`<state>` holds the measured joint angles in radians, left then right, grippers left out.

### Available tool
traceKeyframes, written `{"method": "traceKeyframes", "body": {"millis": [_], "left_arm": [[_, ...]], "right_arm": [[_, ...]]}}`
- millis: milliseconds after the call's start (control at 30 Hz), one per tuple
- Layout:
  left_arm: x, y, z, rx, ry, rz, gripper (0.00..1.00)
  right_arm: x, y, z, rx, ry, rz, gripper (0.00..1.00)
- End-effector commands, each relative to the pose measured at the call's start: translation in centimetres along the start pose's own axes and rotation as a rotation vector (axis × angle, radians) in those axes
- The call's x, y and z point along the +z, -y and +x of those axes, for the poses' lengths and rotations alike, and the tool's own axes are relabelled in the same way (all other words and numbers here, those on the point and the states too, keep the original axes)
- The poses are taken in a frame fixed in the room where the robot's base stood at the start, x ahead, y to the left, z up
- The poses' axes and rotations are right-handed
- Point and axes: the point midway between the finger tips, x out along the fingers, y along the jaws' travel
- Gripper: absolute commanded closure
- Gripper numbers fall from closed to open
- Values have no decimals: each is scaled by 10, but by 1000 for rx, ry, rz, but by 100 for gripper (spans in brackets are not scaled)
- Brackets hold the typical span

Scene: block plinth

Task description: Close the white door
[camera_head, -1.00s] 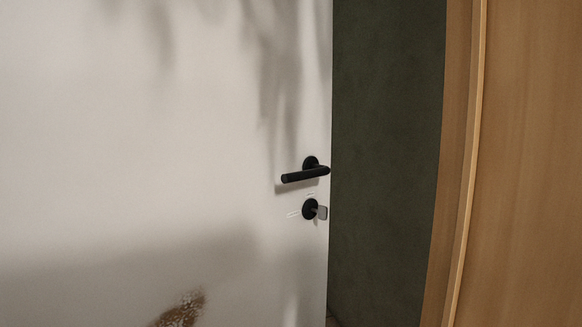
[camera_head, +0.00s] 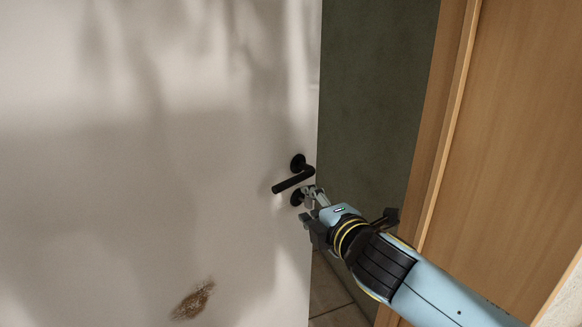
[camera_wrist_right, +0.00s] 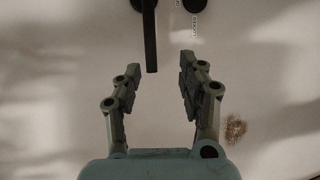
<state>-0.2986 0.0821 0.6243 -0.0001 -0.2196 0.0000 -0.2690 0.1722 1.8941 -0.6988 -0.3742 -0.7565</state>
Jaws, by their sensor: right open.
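The white door (camera_head: 150,150) fills the left of the head view and stands ajar, with a dark gap between its edge and the wooden frame. Its black lever handle (camera_head: 293,180) sits near that edge, with a black lock (camera_head: 297,198) just below. My right gripper (camera_head: 308,205) is in front of the door at the lock and handle, partly covering the lock. In the right wrist view the open gripper (camera_wrist_right: 159,75) faces the door, and the lever (camera_wrist_right: 150,40) reaches down between the fingertips without visible contact. My left gripper is not in view.
A wooden door frame (camera_head: 432,140) and wood panel (camera_head: 520,130) stand to the right. The opening shows a dark green wall (camera_head: 375,100) and a tiled floor (camera_head: 330,290). A brown worn patch (camera_head: 193,300) marks the door's lower part.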

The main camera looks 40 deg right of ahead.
Motion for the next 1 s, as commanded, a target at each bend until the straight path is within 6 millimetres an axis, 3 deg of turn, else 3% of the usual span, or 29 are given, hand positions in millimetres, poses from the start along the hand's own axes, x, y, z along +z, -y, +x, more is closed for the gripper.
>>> {"method": "traceKeyframes", "body": {"millis": [33, 167, 500, 700, 1000], "left_arm": [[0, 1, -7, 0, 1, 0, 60], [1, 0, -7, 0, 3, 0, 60], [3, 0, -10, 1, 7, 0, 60], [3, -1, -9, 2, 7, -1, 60], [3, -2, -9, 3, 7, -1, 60]], "right_arm": [[0, -12, -1, 10, 0, -3, 59], [0, -16, 6, 20, 0, -6, 59], [0, -16, 70, 18, 0, -4, 59], [0, -16, 98, 17, -1, -4, 59], [0, -15, 107, 17, -2, -3, 59]]}}
